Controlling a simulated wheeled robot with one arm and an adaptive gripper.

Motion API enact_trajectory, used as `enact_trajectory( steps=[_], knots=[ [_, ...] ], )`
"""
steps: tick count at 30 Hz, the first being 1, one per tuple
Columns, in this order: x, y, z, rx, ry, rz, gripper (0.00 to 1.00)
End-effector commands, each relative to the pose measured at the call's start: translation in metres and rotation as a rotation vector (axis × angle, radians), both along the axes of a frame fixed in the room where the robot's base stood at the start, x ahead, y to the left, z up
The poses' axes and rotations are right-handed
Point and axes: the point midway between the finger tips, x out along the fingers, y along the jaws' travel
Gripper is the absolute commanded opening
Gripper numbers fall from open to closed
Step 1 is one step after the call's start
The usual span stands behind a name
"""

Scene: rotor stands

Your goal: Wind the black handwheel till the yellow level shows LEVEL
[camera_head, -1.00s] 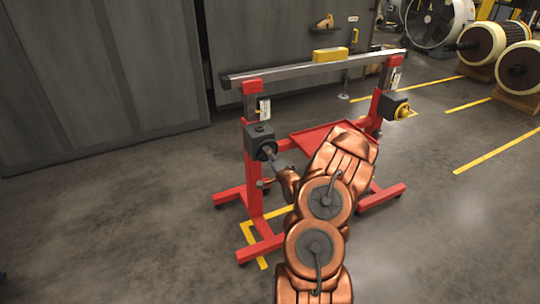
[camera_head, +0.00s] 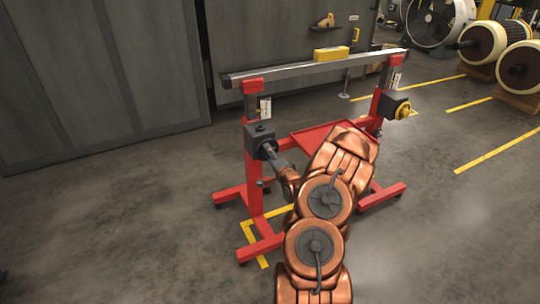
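The yellow level (camera_head: 331,53) sits on the grey beam (camera_head: 290,70) across the red stand; its reading is too small to make out. The beam's left end looks lower in the picture than its right end. A dark gearbox (camera_head: 259,136) is on the left red post (camera_head: 252,180). The black handwheel is on its near right side and is mostly hidden by my gripper (camera_head: 271,154). My gripper reaches up to the wheel from the lower right. Whether its fingers are closed on the wheel is too small to tell.
A second dark box with a yellow handwheel (camera_head: 403,112) is on the right post. A red tray (camera_head: 303,135) lies between the posts behind my arm. Grey cabinets (camera_head: 90,90) stand behind on the left. Open floor (camera_head: 110,220) lies left of the stand.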

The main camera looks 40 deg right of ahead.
Motion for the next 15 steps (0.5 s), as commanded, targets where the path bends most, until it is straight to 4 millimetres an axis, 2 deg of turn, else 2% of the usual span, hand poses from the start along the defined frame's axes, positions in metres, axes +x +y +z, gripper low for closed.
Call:
enact_trajectory(
  steps=[8, 15],
  knots=[
    [-0.004, 0.001, -0.001, 0.003, 0.001, -0.001, 0.68],
    [-0.029, 0.009, 0.000, 0.002, 0.000, -0.002, 0.68]
  ],
)
